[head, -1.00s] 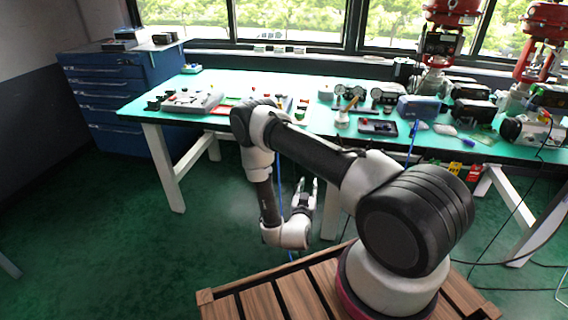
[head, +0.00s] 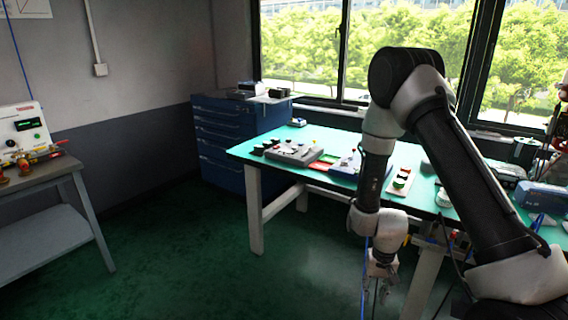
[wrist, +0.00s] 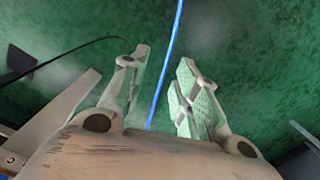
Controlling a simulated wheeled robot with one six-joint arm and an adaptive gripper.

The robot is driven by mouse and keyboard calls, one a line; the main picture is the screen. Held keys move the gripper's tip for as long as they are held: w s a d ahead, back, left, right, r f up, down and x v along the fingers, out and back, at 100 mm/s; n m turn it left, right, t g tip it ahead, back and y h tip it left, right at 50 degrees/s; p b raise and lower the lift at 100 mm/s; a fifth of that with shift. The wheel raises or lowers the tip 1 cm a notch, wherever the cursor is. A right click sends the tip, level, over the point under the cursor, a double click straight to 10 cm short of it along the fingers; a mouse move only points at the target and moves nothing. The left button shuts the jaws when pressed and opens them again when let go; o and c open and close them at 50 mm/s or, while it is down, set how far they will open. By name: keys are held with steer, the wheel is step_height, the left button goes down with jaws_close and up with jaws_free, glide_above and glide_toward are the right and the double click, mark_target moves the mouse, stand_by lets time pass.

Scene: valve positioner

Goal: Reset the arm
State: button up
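My gripper (head: 377,284) hangs below the wrist in the head view, beside the front of the green-topped workbench (head: 323,137) and below its top. The arm is raised at the elbow, with the forearm pointing down. A blue cable (wrist: 165,65) passes behind the gap between the fingers.
A blue drawer cabinet (head: 235,140) stands behind the workbench's left end. A grey side table (head: 50,175) with a test device (head: 22,130) stands at the far left. Blue and black devices (head: 292,152) sit on the bench. The floor (head: 190,260) between the tables is clear.

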steer(key=s+d+r+t, duration=0.1)
steer(key=s+d+r, duration=0.2)
steer(key=r, duration=1.1)
steer(key=s+d+r+n+t, duration=0.1)
steer(key=s+d+r+t, duration=0.1)
steer(key=s+r, duration=0.6)
steer(key=s+d+r+n+t, duration=0.1)
steer(key=s+d+r, duration=0.3)
steer(key=r, duration=1.7)
steer(key=s+t, duration=0.1)
steer(key=s, duration=0.1)
steer(key=shift+s+d+r, duration=0.15)
steer(key=shift+s+r, duration=0.05)
steer(key=shift+s, duration=0.15)
